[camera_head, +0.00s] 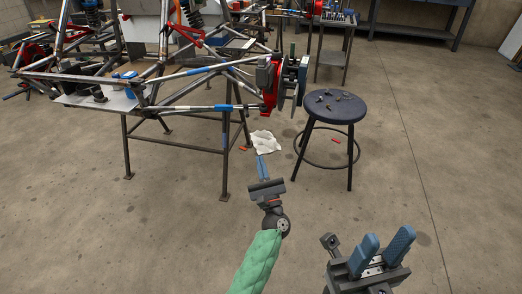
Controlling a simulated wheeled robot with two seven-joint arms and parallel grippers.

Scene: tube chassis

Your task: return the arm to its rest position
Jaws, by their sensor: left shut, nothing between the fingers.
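My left gripper (262,166) is at the end of my green-sleeved arm, near the middle of the view. Its blue fingers are together with nothing between them. It points away from me, toward the tube chassis (190,88), and its tips overlap the lower edge of a crumpled white cloth or paper (265,142) in the picture. My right gripper (387,239) is at the lower right. Its two blue fingers stand apart with nothing seen between them.
A round dark stool (334,106) with several small parts on it stands right of the chassis wheel hub (280,82). Small red pieces lie on the floor by it. A metal stand (127,150) supports the chassis. The concrete floor at right and lower left is clear.

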